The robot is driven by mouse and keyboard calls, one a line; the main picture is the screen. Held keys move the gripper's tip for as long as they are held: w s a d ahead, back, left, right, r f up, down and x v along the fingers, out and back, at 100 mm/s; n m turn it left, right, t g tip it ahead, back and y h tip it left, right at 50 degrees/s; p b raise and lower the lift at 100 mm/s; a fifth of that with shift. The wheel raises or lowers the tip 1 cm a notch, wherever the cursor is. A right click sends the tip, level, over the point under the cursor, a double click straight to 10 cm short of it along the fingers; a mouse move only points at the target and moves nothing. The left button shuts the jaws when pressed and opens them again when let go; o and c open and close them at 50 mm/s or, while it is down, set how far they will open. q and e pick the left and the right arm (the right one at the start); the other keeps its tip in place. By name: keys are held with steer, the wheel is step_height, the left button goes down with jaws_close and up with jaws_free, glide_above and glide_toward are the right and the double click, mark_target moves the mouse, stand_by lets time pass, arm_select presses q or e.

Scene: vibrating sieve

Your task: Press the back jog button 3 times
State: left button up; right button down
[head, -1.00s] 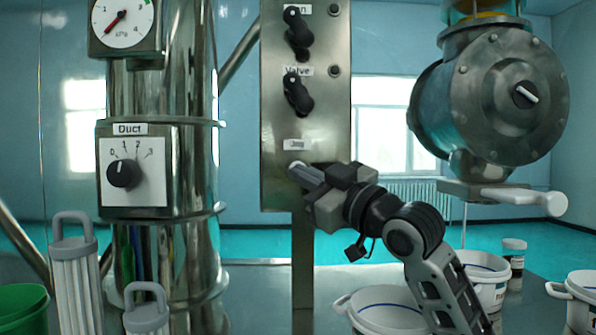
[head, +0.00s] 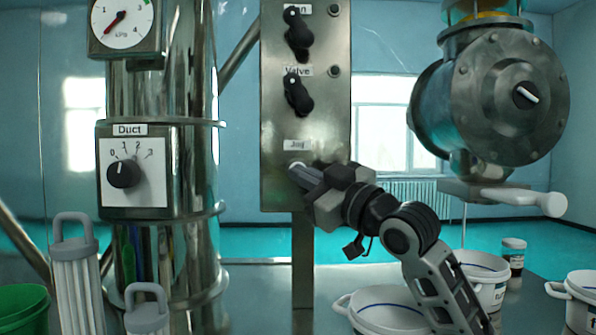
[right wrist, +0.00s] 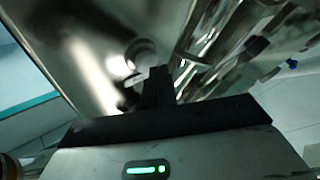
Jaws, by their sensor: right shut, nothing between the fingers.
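The metal control panel (head: 278,120) stands upright in the middle of the head view. Its lowest label reads Jog (head: 297,145). The jog button (head: 296,164) is just below that label, mostly covered by my right gripper; a pale round button shows in the right wrist view (right wrist: 141,52). My right gripper (head: 299,172) is shut and empty, its fingertips at the button. The fingers show dark in the wrist view (right wrist: 156,84), beside the button's lower edge. I cannot tell whether they touch or press it. My left gripper is out of view.
A Valve knob (head: 298,93) and another black knob (head: 298,28) sit higher on the panel. A Duct dial box (head: 134,180) is on the steel column at left. White buckets (head: 385,312) stand below my right arm. A round metal housing (head: 500,95) hangs at right.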

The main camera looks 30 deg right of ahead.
steer(key=shift+w+d, duration=0.2)
steer(key=shift+w, duration=0.15)
stand_by(0.3)
steer(key=shift+s, duration=0.1)
steer(key=shift+s+a, duration=0.45)
steer(key=shift+s, duration=0.25)
steer(key=s+a, duration=0.1)
steer(key=s, duration=0.2)
steer(key=s+a, duration=0.1)
steer(key=shift+s+a, duration=0.15)
steer(key=shift+a, duration=0.15)
stand_by(1.0)
